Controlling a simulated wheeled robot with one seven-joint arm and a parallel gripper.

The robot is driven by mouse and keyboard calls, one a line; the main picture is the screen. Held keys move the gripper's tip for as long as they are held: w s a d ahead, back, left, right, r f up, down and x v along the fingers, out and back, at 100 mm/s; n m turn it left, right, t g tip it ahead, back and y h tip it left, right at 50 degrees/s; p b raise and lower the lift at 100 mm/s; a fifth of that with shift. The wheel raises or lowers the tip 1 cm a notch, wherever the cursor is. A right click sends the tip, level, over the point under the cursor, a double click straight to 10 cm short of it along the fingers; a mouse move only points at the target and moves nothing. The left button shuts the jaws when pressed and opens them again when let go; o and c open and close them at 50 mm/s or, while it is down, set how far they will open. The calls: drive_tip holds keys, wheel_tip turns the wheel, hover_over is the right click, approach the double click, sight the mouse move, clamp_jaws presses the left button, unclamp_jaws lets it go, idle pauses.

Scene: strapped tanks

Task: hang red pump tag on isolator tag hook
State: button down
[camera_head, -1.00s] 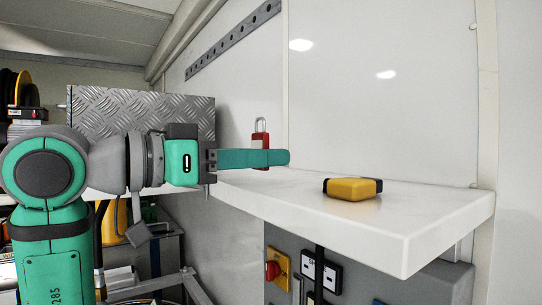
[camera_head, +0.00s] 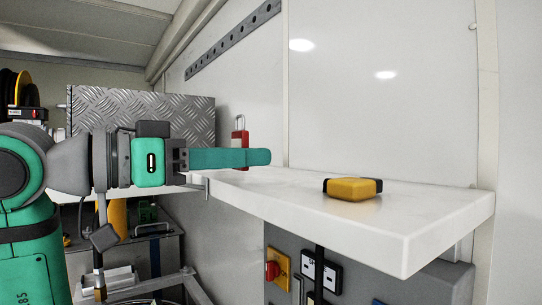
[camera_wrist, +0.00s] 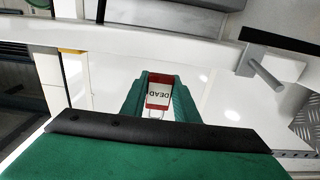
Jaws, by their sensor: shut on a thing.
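The red tag (camera_head: 240,138) has a pale wire loop at its top. In the wrist view it shows between the green fingers with a white label reading "DEAD" (camera_wrist: 158,97). My gripper (camera_head: 262,157) is shut on the tag and holds it upright near the back wall, left of the shelf's middle. The fingers also show in the wrist view (camera_wrist: 159,84) and hide the tag's middle in the head view. A grey bracket with a short peg (camera_wrist: 265,75) shows in the wrist view. I cannot tell whether this is the isolator tag hook.
A white shelf (camera_head: 420,215) extends right, with a yellow and black block (camera_head: 352,189) on it. Below it is a grey panel with a red knob on a yellow plate (camera_head: 277,268) and sockets. A tread-plate box (camera_head: 150,108) stands behind my arm. A perforated rail (camera_head: 235,38) is high on the wall.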

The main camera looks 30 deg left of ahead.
drive_tip(key=shift+v, duration=1.05)
idle(0.4)
